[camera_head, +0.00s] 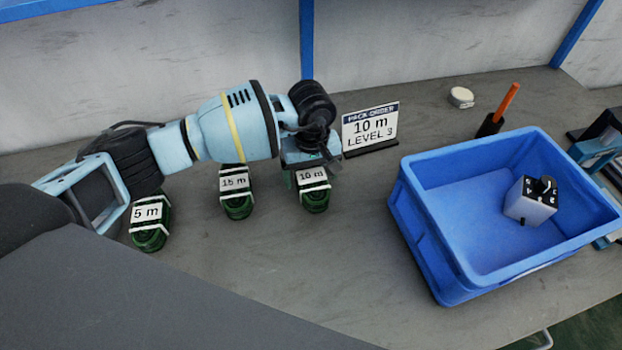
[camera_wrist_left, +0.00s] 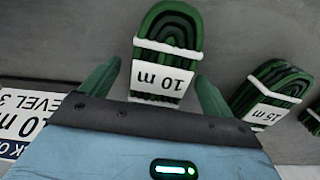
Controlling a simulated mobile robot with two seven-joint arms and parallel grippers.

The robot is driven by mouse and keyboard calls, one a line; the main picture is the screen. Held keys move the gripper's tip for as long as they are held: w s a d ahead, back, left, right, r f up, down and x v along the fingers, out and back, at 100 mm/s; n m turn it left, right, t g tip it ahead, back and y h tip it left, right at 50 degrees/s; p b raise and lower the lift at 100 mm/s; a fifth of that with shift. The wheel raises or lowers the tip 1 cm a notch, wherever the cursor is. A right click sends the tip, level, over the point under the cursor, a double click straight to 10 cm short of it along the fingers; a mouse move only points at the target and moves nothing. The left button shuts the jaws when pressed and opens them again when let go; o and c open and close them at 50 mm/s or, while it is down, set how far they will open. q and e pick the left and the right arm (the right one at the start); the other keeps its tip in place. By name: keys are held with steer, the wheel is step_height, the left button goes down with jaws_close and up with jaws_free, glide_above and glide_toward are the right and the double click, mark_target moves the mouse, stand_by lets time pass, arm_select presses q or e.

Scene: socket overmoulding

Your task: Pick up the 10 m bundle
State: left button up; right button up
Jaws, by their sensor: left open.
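The 10 m bundle (camera_head: 313,197) is a dark green coil with white ties and a white label, lying on the grey table. My left gripper (camera_head: 312,170) is over it from behind. In the left wrist view the 10 m bundle (camera_wrist_left: 168,50) lies between and ahead of the two green fingertips of the left gripper (camera_wrist_left: 155,88). The fingers are apart, one on each side of its label end, and I see a gap to each side. The 15 m bundle (camera_head: 237,205) is to its left, and the 5 m bundle (camera_head: 150,236) is farther left.
A blue bin (camera_head: 430,220) with a white and black box (camera_head: 531,202) inside is at right. A marker in a holder (camera_head: 491,122) and a white roll (camera_head: 461,97) stand behind.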

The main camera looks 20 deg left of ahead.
arm_select(q)
steer(key=shift+f, duration=0.5)
steer(key=c, duration=1.2)
steer(key=shift+c, duration=0.2)
steer(key=shift+r, duration=0.15)
